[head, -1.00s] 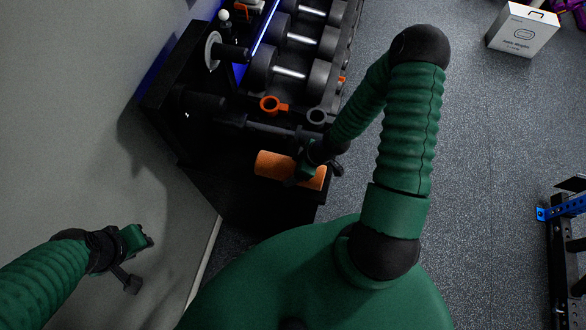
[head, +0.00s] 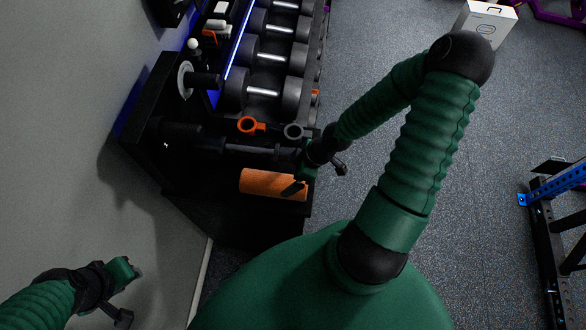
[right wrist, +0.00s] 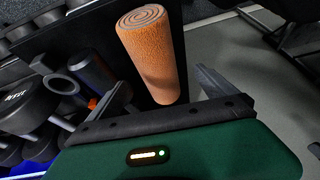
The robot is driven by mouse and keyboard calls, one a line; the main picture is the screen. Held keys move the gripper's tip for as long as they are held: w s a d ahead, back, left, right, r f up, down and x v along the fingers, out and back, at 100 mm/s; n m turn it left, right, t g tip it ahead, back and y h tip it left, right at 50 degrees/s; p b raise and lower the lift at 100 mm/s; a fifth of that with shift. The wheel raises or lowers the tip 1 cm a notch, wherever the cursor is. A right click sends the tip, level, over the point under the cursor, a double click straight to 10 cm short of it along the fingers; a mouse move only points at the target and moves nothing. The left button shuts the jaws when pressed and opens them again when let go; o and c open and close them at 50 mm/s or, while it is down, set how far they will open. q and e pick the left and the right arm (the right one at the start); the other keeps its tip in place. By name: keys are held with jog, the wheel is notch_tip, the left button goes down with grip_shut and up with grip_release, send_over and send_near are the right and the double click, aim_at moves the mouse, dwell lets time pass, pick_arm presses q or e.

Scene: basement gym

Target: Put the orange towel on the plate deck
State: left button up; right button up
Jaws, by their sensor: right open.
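The rolled orange towel (head: 272,184) lies on its side on a flat black deck (head: 212,180) at the near end of the rack, seemingly the plate deck. My right gripper (head: 299,180) is at the towel's right end. In the right wrist view the towel (right wrist: 152,58) lies beyond the spread fingers of the right gripper (right wrist: 162,92), which is open and holds nothing. Whether a finger touches the towel I cannot tell. My left gripper (head: 130,292) is open and empty by the wall at lower left, away from the deck.
Dumbbells (head: 264,87) fill the rack behind the deck. An orange ring-shaped piece (head: 248,125) and a grey one (head: 293,131) sit just behind the towel. A white box (head: 487,20) stands at top right. A black and blue frame (head: 545,205) is at far right. Floor between is clear.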

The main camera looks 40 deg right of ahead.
jog(key=shift+v, duration=1.05)
jog(key=shift+s+d+f+g+h, duration=0.1)
jog(key=shift+s+g+h, duration=0.2)
jog(key=shift+s+g, duration=0.4)
jog(key=shift+s+r+m+g+h, duration=0.2)
jog(key=shift+r+m+g+h, duration=0.15)
jog(key=shift+r+m+h, duration=0.15)
jog(key=shift+s+r+m+g+h, duration=0.2)
jog(key=shift+r+m+g+h, duration=0.2)
jog(key=shift+r+h, duration=0.1)
jog(key=w+a+r+m+t+h, duration=0.1)
jog(key=w+a+r+m+t, duration=0.1)
jog(key=a+r+m, duration=0.65)
pick_arm(q)
jog(key=s+b+x, duration=0.2)
jog(key=b+x, duration=0.7)
jog(key=b, duration=0.1)
jog(key=shift+f, duration=0.45)
pick_arm(e)
notch_tip(320, 180, down, 7)
jog(key=n, duration=0.3)
jog(key=shift+w+a, duration=0.25)
jog(key=shift+a, duration=0.25)
pick_arm(q)
jog(key=shift+d+r, duration=0.1)
jog(key=shift+d, duration=0.1)
pick_arm(e)
jog(key=shift+s+d, duration=0.1)
jog(key=shift+d, duration=0.1)
